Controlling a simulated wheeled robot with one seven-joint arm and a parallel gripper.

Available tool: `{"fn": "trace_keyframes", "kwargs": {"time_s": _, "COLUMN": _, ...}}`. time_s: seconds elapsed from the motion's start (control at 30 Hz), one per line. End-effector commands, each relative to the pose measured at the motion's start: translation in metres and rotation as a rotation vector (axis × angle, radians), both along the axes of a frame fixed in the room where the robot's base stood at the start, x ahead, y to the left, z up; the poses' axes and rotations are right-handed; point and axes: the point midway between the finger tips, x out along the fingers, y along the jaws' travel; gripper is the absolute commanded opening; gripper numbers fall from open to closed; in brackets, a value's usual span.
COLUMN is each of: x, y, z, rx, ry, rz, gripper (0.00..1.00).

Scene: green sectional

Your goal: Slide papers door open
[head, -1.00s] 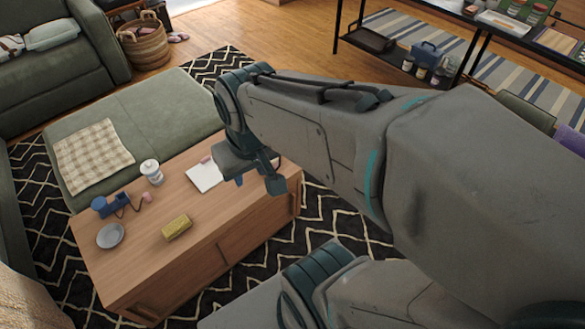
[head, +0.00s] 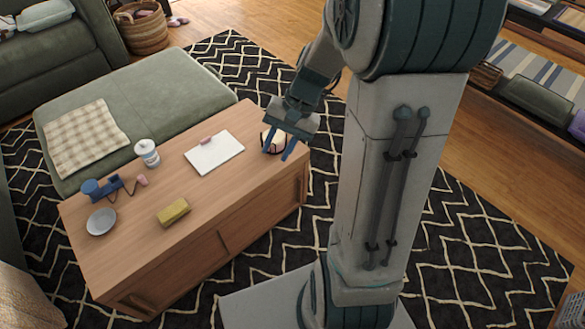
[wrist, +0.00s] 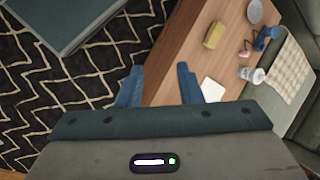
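The wooden coffee table (head: 187,241) stands on the rug with its front facing my base. Its front has sliding door panels; the left panel (head: 172,273) has a dark handle slot (head: 140,303) low at its left end. A further panel (head: 262,215) lies to the right. I cannot tell which door covers papers; no papers show inside. My gripper (head: 279,156) hangs over the table's right end in the head view, apart from the doors. In the wrist view my gripper (wrist: 158,88) has its two blue fingers spread with nothing between them.
On the tabletop are a white notepad (head: 214,153), a yellow block (head: 173,212), a grey bowl (head: 101,221), a white jar (head: 147,152) and a blue object (head: 97,189). A green ottoman (head: 150,95) stands behind. The patterned rug (head: 480,240) is clear at right.

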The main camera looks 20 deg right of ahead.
Motion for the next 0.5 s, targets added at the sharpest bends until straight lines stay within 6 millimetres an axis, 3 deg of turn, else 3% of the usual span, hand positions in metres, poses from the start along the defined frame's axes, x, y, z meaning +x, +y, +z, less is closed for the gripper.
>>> {"fn": "trace_keyframes", "kwargs": {"time_s": 0.03, "x": 0.010, "y": -0.005, "z": -0.031, "rx": 0.048, "ry": 0.033, "rz": -0.048, "gripper": 0.33}}
{"fn": "trace_keyframes", "kwargs": {"time_s": 0.5, "x": 0.090, "y": -0.058, "z": -0.219, "rx": 0.530, "ry": 0.212, "rz": -0.524, "gripper": 0.33}}
